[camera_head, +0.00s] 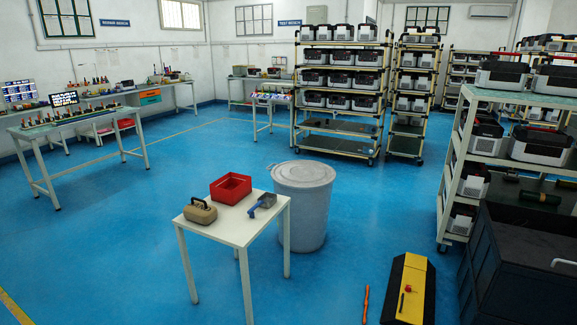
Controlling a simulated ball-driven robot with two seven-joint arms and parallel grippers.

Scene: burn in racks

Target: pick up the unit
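Several grey-and-black box-shaped units with handles stand on the racks. More units (340,79) fill the upper shelves of the cream rack at the back middle. I cannot tell which unit the task means. Neither of my grippers is in view, and no unit is seen being held.
A small white table (240,228) in front holds a tan handled case (200,211), a red bin (230,188) and a blue-handled tool (263,203). A grey barrel (303,205) stands behind it. A yellow-and-black box (408,290) and dark cabinet (520,265) are front right. Blue floor is clear mid-left.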

